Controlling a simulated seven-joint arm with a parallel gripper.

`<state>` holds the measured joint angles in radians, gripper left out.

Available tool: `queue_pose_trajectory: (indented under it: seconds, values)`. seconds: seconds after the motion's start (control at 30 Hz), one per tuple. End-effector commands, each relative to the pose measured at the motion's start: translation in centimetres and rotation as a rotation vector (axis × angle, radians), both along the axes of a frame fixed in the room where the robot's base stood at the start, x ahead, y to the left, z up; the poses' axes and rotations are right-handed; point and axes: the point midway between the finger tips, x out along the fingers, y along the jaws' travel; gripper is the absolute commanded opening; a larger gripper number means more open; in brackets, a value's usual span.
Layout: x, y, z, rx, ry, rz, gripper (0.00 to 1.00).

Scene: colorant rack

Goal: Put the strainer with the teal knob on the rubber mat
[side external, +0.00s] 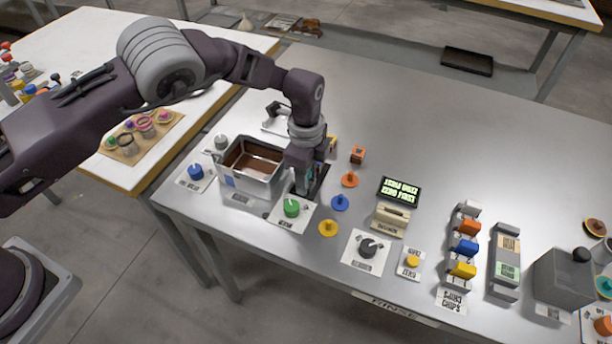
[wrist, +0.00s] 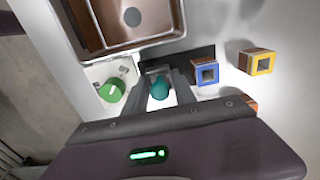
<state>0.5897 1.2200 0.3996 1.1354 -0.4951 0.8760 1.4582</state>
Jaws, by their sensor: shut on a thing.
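The teal knob (wrist: 160,88) of the strainer shows between my fingers in the wrist view. My gripper (wrist: 168,92) is shut on it, pointing down. The strainer's body below the knob is hidden. The black rubber mat (wrist: 205,53) shows as a dark strip just beyond the fingers. In the side external view my gripper (side external: 300,190) is low over the table, beside the dark mat (side external: 321,178), which it partly covers. I cannot tell whether the strainer touches the mat.
Orange (side external: 350,180), blue (side external: 340,203) and yellow (side external: 328,228) knobbed pieces lie to the right. The table's far middle is clear.

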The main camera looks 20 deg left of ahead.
Motion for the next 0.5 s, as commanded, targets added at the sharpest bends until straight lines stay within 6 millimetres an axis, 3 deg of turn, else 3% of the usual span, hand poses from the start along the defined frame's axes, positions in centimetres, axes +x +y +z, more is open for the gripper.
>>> queue_pose_trajectory:
  seconds: [0.1, 0.13, 0.23, 0.5]
  values:
    - [-0.02, 0.02, -0.24, 0.000, 0.001, 0.000, 0.00]
    - [-0.02, 0.01, -0.29, 0.000, 0.001, 0.000, 0.34]
    - [-0.02, 0.01, -0.25, 0.000, 0.001, 0.000, 0.54]
    - [-0.02, 0.01, -0.21, 0.000, 0.001, 0.000, 0.54]
